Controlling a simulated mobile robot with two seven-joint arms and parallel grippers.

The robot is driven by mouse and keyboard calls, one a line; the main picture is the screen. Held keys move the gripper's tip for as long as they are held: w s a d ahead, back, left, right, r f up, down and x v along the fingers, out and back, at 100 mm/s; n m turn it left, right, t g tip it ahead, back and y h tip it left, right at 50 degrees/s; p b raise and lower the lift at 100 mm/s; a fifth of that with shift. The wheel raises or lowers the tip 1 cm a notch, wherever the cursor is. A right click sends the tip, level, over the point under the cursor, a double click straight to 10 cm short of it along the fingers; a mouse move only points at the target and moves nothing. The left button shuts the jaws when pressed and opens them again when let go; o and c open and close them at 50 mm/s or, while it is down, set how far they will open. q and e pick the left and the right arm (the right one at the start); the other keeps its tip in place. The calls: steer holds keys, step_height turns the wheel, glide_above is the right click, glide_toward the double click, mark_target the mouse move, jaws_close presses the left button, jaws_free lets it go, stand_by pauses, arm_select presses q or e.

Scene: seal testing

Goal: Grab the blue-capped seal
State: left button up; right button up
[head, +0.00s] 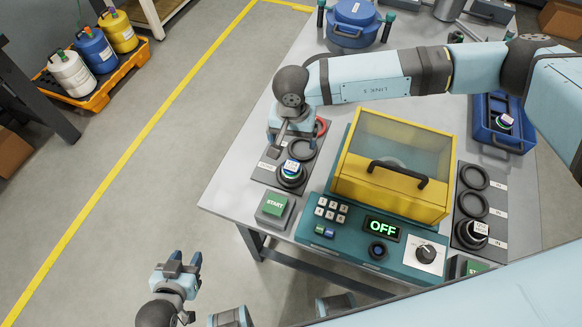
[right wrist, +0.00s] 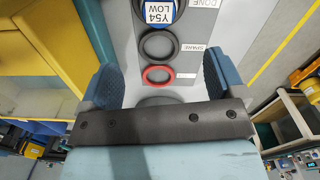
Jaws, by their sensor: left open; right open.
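A dark round seal with a blue-and-white labelled cap (head: 292,169) sits on the grey plate at the left of the table. In the right wrist view its cap (right wrist: 160,12) reads "Y54 LOW" at the top edge, with a blue rim. My right gripper (head: 291,143) is open and empty above the far end of that plate, beyond the seal. In the right wrist view a red ring (right wrist: 158,75) and a black ring (right wrist: 158,45) show between and ahead of its fingers. My left gripper (head: 179,264) is open and empty, off the table's near left side.
A yellow-lidded test machine (head: 393,165) with an "OFF" display (head: 382,228) stands right of the plate. Another plate with rings holds a white-topped seal (head: 478,231). A blue tray (head: 497,101) holds a further capped item. A green START button (head: 274,205) is near the front edge.

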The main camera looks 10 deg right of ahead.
mark_target(292, 165)
step_height(292, 165, down, 7)
steer(key=shift+s+a+r+p, duration=0.1)
steer(key=shift+p, duration=0.25)
steer(key=shift+s+f, duration=0.1)
steer(key=shift+f, duration=0.55)
step_height(292, 165, down, 4)
steer(key=shift+s+f+p, duration=0.15)
steer(key=shift+p, duration=0.5)
steer(key=shift+c, duration=0.4)
steer(key=c, duration=1.1)
steer(key=shift+c, duration=0.2)
